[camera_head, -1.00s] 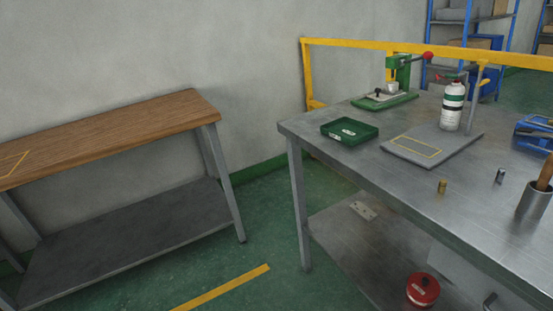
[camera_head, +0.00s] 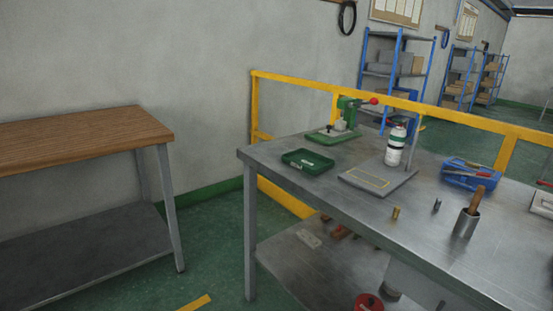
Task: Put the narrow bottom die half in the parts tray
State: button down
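A small green tray (camera_head: 307,168), which looks like the parts tray, sits near the far left corner of the metal table (camera_head: 300,210). Small pale marks show on it, too small to make out. A small brass-coloured piece (camera_head: 395,212) and a small dark grey piece (camera_head: 436,205) stand upright and apart near the middle of the table. I cannot tell whether either is the narrow bottom die half. My gripper is not in view.
A wooden bench (camera_head: 80,140) is left, with open floor between. A yellow rail (camera_head: 285,82) runs behind.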

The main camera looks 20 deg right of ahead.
aim_at(308, 162)
jog(key=u, duration=0.2)
jog(key=i, duration=2.15)
jog(key=z, duration=0.6)
jog(key=i, duration=0.6)
jog(key=z, duration=0.35)
